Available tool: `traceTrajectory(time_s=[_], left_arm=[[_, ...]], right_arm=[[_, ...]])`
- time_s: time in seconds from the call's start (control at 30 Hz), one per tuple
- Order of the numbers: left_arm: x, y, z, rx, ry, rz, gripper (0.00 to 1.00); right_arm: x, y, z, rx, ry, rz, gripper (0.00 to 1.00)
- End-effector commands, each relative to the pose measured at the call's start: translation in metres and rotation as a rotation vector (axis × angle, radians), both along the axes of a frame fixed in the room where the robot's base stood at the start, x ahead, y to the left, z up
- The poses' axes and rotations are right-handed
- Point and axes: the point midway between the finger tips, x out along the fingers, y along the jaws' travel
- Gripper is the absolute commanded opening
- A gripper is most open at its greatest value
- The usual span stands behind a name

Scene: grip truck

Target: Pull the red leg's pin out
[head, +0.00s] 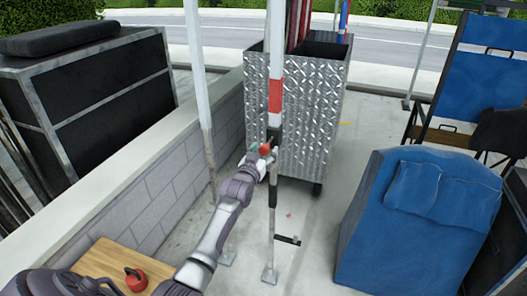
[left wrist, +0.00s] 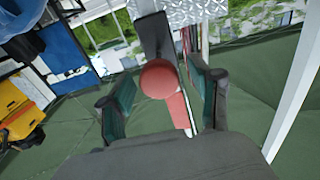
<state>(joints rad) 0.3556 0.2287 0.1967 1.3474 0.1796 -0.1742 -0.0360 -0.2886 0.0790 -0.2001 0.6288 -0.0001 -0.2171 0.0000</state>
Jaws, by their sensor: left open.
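The leg with the red band (head: 275,96) stands upright in the middle of the head view, white above and grey below, with a small foot on the ground. Its pin has a round red knob (head: 265,149) beside a dark fitting on the leg. In the left wrist view the red knob (left wrist: 158,79) is large and central, with the dark fitting (left wrist: 154,36) behind it. My left gripper (head: 265,158) is at the knob. In the left wrist view its open fingers (left wrist: 160,95) stand on both sides of the knob, with gaps visible. My right gripper is not in view.
A diamond-plate metal bin (head: 318,110) stands close behind the leg. Another white pole (head: 197,70) and a low block wall (head: 155,195) are to the left. A blue padded seat (head: 405,235) is to the right.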

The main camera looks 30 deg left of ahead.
Motion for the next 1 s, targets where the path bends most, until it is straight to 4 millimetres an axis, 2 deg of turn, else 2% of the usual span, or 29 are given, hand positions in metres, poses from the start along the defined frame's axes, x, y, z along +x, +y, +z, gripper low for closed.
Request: traceTrajectory(time_s=[0.07, 0.17, 0.27, 0.37, 0.7, 0.83, 1.0], left_arm=[[0.0, 0.0, 0.001, 0.0, -0.001, 0.0, 0.63], [-0.001, 0.0, 0.001, 0.0, -0.001, 0.0, 0.63], [-0.006, -0.002, 0.0, 0.0, 0.0, 0.0, 0.63], [-0.02, -0.005, -0.001, 0.0, 0.001, 0.0, 0.63], [-0.089, -0.021, -0.001, 0.0, 0.001, 0.0, 0.63], [-0.106, -0.025, -0.001, 0.0, 0.001, 0.0, 0.63], [-0.116, -0.027, 0.0, -0.001, 0.001, 0.001, 0.63]], right_arm=[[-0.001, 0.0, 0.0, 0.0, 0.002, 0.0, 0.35], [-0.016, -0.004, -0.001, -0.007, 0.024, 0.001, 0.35], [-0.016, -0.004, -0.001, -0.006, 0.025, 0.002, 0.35], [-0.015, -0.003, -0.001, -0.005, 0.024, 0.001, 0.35], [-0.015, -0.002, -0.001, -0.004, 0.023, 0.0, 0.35], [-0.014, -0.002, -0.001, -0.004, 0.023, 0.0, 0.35], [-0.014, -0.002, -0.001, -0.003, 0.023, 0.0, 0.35]])
